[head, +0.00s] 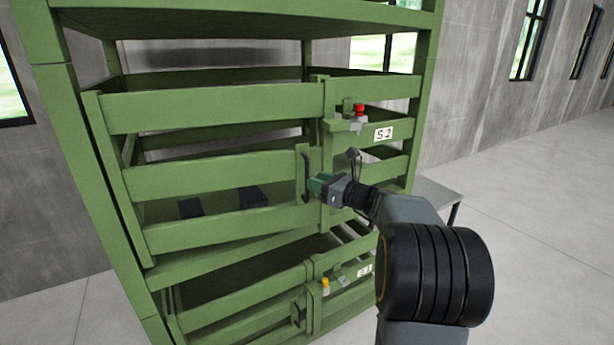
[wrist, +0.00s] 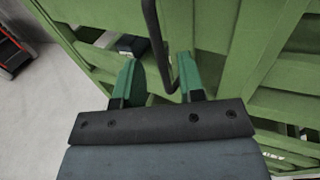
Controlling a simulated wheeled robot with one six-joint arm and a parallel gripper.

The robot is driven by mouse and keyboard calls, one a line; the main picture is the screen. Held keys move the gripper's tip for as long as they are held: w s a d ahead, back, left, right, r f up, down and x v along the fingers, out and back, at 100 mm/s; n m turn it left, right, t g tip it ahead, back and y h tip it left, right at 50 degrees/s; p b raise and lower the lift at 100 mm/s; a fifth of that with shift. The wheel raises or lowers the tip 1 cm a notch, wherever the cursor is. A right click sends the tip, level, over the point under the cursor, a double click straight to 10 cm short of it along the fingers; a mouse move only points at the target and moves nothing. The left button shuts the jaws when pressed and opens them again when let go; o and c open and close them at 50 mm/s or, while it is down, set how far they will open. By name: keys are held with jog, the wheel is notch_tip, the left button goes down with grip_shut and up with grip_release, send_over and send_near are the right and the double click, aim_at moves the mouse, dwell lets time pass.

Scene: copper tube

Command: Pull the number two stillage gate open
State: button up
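The number two stillage gate (head: 215,187) is a green slatted panel on the middle level of a green rack, with the label S2 (head: 383,134) to its right. Its right end meets the fixed panel with no clear gap. A dark upright bar handle (head: 306,175) is near the gate's right end; it also shows in the wrist view (wrist: 157,38). My gripper (head: 316,187) is at the handle. In the wrist view its two green fingers (wrist: 160,82) are apart, with the handle's lower bend between them, closer to the right finger. Contact is not clear.
A red-topped latch (head: 358,112) is on the fixed panel above the label. Below is another green gate (head: 245,307) with a yellow-topped latch (head: 325,286). Dark blocks (head: 252,197) lie inside the middle level. A grey table (head: 437,192) stands behind at right; the right floor is clear.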

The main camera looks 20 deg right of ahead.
aim_at(307, 199)
jog(key=shift+p+x, duration=0.3)
jog(key=shift+x, duration=1.85)
grip_shut()
